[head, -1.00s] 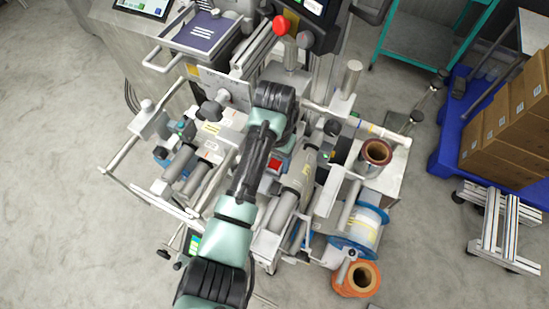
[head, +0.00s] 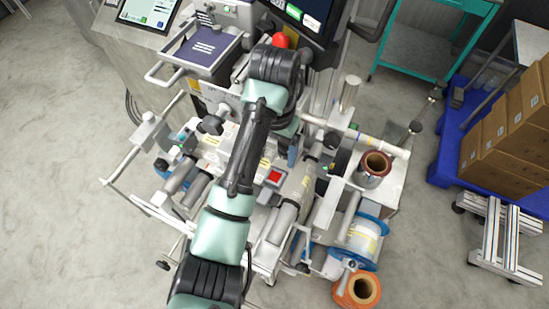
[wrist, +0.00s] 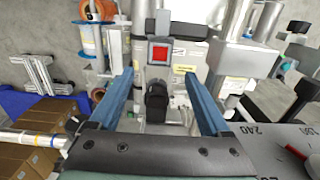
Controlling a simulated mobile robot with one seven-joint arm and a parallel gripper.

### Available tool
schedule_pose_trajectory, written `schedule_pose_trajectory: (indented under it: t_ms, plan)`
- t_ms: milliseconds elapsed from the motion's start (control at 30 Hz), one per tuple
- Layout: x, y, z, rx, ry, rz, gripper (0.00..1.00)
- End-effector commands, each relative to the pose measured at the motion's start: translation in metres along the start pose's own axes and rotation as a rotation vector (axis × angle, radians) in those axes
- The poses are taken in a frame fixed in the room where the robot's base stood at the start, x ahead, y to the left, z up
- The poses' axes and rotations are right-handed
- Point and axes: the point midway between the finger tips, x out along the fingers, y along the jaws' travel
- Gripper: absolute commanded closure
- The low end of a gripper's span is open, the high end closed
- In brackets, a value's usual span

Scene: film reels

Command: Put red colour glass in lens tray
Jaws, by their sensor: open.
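A red square (head: 275,177) in a grey frame, which looks like the red colour glass, sits on the machine beside my forearm. In the wrist view the red square (wrist: 160,53) is beyond my gripper, at the top centre. My gripper (wrist: 158,75) is open, with its two blue fingers apart and nothing held between them. The red square is clear of the fingers. In the head view my arm hides most of the gripper. A handled tray with a dark blue bottom (head: 183,55) stands at the upper left; I cannot tell whether it is the lens tray.
A black knob (wrist: 156,100) shows between my fingers in the wrist view. Rollers and rails surround the red square. A copper-coloured roll (head: 376,163) and an orange reel (head: 358,290) are at the right. Cardboard boxes (head: 503,135) stand farther right. The floor at the left is clear.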

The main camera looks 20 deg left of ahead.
Motion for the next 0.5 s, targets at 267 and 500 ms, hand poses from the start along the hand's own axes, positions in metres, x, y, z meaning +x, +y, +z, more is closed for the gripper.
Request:
schedule_pose_trajectory:
  t_ms: [267,500]
  plan:
    - [-0.022,0.000,0.000,-0.001,0.000,0.000,0.19]
    - [-0.021,0.000,0.000,0.000,0.000,0.000,0.19]
